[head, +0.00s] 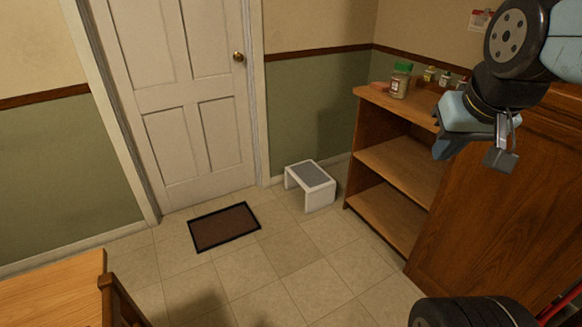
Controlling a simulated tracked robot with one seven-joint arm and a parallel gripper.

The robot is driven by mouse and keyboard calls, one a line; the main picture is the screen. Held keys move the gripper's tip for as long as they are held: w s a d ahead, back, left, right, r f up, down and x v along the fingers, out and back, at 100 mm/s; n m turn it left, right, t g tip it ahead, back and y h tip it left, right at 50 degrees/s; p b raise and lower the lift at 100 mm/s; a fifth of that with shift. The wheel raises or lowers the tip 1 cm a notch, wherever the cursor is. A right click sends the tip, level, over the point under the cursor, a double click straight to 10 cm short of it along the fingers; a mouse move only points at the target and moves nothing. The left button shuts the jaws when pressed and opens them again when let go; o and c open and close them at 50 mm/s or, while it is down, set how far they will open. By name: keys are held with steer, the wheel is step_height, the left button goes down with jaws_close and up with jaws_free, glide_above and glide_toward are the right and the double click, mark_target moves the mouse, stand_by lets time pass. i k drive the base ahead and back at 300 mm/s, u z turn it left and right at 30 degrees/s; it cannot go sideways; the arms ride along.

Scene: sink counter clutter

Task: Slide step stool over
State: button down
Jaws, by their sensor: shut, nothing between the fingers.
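The step stool (310,183) is white with a grey top pad. It stands upright on the tiled floor near the back wall, between the door and the wooden shelf unit. My gripper (503,152) is at the upper right of the head view, raised in front of the wooden cabinet. It is shut and empty, well apart from the stool.
A brown doormat (223,227) lies before the closed white door (185,95). An open shelf unit (395,165) stands right of the stool, with jars (400,80) on top. A wooden table (50,290) is at lower left. The tiled floor between is clear.

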mark_target(319, 187)
steer(key=u, duration=0.05)
steer(key=i, duration=1.25)
steer(key=u, duration=0.25)
steer(key=i, duration=1.95)
steer(key=u, duration=0.15)
